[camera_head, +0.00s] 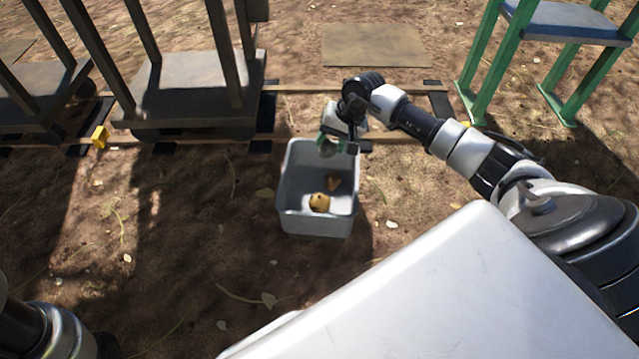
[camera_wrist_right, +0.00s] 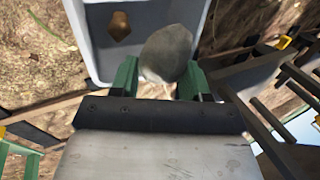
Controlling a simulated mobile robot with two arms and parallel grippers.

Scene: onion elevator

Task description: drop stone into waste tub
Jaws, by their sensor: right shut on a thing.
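The waste tub (camera_head: 315,224) is a grey open bin standing on the ground in the middle of the head view. Its rim and inside also show in the right wrist view (camera_wrist_right: 100,45). My right gripper (camera_head: 333,142) is over the tub's far edge. In the right wrist view its green fingers (camera_wrist_right: 158,80) are shut on a grey rounded stone (camera_wrist_right: 167,52), with the tub behind it. In the head view the stone is hard to make out. My left gripper is not in view; only part of my left arm shows at lower left.
A green-legged stand (camera_head: 560,25) is at upper right. Ground left of the tub is mostly clear.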

